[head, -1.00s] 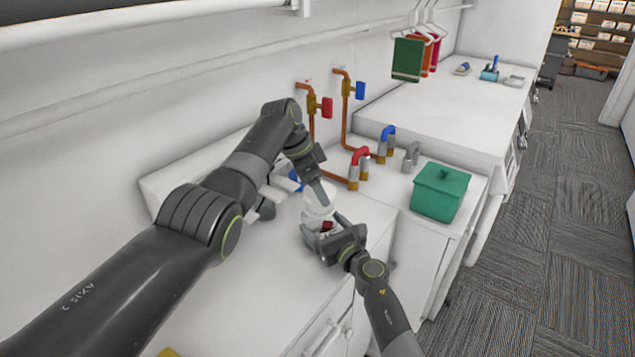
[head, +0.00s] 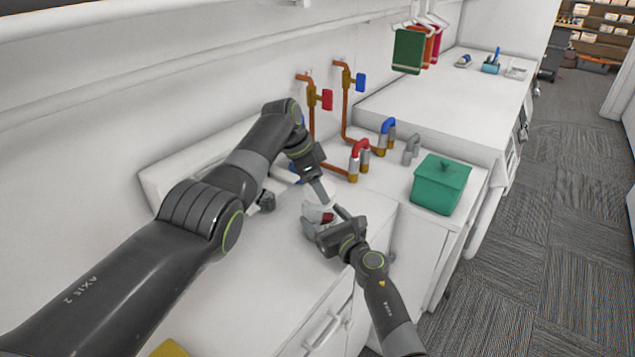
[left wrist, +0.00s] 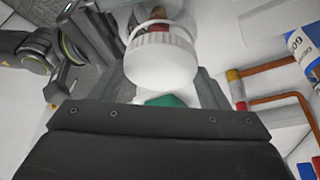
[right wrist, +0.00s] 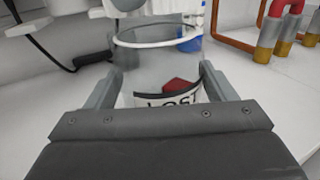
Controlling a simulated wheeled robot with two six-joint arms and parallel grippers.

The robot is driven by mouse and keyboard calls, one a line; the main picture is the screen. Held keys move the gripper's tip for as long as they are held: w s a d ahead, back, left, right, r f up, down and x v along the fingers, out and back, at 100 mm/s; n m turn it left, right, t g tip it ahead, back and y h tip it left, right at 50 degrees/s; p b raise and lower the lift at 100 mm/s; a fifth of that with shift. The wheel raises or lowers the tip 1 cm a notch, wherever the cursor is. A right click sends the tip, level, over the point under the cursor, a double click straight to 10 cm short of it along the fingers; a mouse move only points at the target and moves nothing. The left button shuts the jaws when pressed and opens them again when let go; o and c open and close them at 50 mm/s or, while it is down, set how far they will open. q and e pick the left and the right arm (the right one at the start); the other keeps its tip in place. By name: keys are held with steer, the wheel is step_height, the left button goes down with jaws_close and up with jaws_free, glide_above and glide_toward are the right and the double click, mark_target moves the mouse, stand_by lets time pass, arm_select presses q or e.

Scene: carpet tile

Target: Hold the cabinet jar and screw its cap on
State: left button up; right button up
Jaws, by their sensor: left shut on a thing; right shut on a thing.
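The clear jar (right wrist: 160,72) has a dark-edged white label with partly visible letters and something red inside. My right gripper (head: 328,226) is shut around the jar's sides and holds it upright over the counter; its fingers also show in the right wrist view (right wrist: 160,80). The white ribbed cap (left wrist: 162,62) is in my left gripper (head: 322,194), which is shut on it above the jar. In the left wrist view the jar shows just beyond the cap. In the right wrist view the jar's rim shows, with white at the top edge. In the head view the grippers largely hide cap and jar.
A green lidded box (head: 440,184) stands to the right on the counter. Red (head: 359,158) and blue (head: 387,138) pipe bends rise behind it, near copper pipes on the wall. The white counter (head: 250,285) in front is mostly clear. A yellow thing (head: 170,349) shows at the bottom edge.

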mark_target(326, 188)
arm_select(q)
steer(key=shift+f, duration=0.5)
steer(key=o, duration=0.5)
steer(key=shift+f, duration=0.1)
arm_select(e)
steer(key=c, duration=0.5)
arm_select(q)
steer(key=o, duration=0.4)
steer(key=shift+o, duration=0.2)
steer(key=shift+r, duration=2.3)
steer(key=shift+o, duration=1)
